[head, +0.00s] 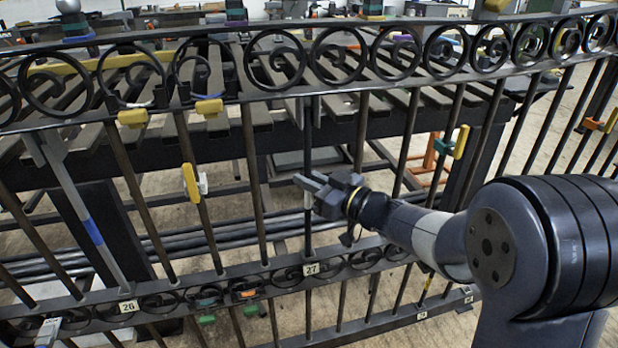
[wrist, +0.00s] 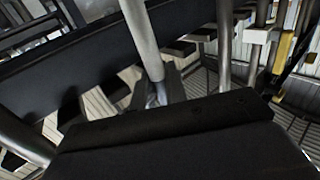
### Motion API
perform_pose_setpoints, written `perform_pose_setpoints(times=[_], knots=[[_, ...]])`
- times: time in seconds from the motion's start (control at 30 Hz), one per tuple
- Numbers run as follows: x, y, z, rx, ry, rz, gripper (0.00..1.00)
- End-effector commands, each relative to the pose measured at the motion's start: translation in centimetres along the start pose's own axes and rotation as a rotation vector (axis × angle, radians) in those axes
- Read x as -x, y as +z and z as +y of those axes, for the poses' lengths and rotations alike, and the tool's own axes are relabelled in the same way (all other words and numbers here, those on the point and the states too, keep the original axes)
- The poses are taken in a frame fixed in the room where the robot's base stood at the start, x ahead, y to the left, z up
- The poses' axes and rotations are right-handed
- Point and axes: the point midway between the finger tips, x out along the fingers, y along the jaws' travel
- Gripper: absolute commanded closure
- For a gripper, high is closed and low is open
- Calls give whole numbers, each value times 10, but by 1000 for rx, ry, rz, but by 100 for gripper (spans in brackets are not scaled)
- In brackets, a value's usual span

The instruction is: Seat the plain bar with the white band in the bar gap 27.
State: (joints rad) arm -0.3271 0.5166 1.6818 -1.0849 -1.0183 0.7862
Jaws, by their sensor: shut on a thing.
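The plain bar with the white band (head: 308,225) stands near upright in the fence, in line with the number plate 27 (head: 311,269) on the lower rail. Its white band shows just by my gripper (head: 308,184), which is shut on the bar around mid-height. The bar's upper end meets the scroll rail and its lower end comes down to the lower rail by the plate; I cannot tell whether either end is seated. In the wrist view a pale grey bar (wrist: 141,38) runs down toward my gripper (wrist: 158,98), its lower part hidden.
A bar with a blue band (head: 92,230) leans by the number plate 26 (head: 128,306). Fixed bars flank the held one. Yellow clamps (head: 190,183) hang on the fence. A slatted bench (head: 210,85) stands behind. My arm reaches in from the right.

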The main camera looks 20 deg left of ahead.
Motion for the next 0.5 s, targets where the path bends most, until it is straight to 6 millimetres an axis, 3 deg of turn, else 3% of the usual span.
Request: perform_pose_setpoints(times=[0.2, 0.23, 0.5], knots=[[0, 4, 0, -1, 2, -10, 100], [0, 4, 0, -1, 2, -10, 84], [0, 2, 0, -1, 2, -5, 62]])
